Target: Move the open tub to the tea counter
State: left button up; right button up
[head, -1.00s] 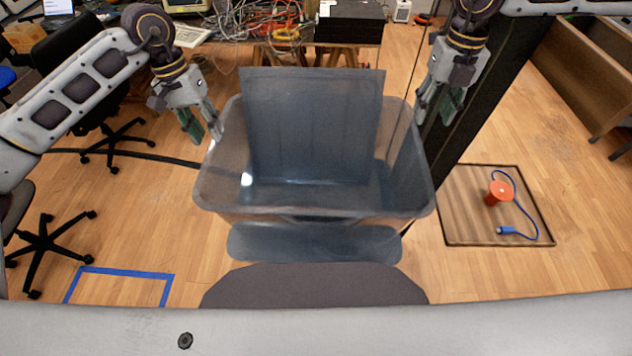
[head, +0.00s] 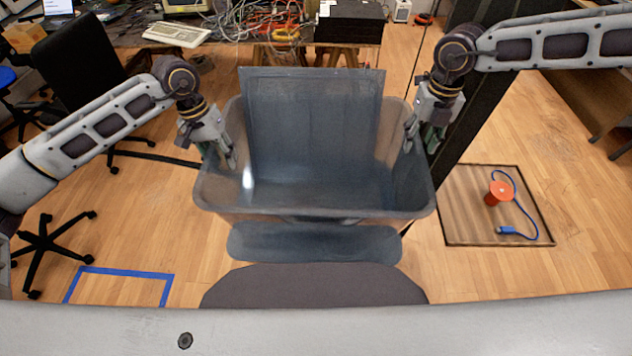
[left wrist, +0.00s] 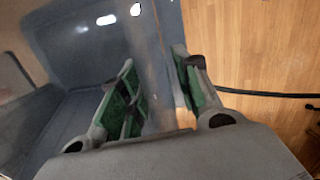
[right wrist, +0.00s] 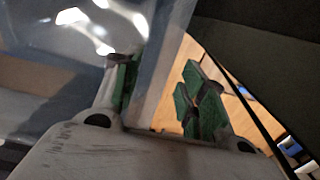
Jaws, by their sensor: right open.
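The open tub (head: 310,205) is a translucent grey-blue bin in front of me in the head view, upright and empty as far as I can see. A tall flat panel (head: 312,125) of the same colour rises at its back. My left gripper (head: 228,160) is at the tub's left rim. In the left wrist view its green-padded fingers (left wrist: 155,62) are apart, on either side of the tub wall. My right gripper (head: 420,140) is at the right rim. In the right wrist view its open fingers (right wrist: 160,68) also straddle the wall. I cannot identify the tea counter.
A wooden board (head: 465,225) with a red spool (head: 499,192) and blue cable lies on the right. Blue tape (head: 120,271) marks the floor at left. Office chairs (head: 85,70) stand left. A cluttered table (head: 225,35) is behind the tub. A black post (head: 480,100) stands right.

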pick_arm(q)
jog(key=shift+c, duration=0.2)
grip_shut()
pick_arm(e)
jog(key=c, duration=0.7)
grip_shut()
pick_arm(q)
jog(key=shift+r, duration=0.1)
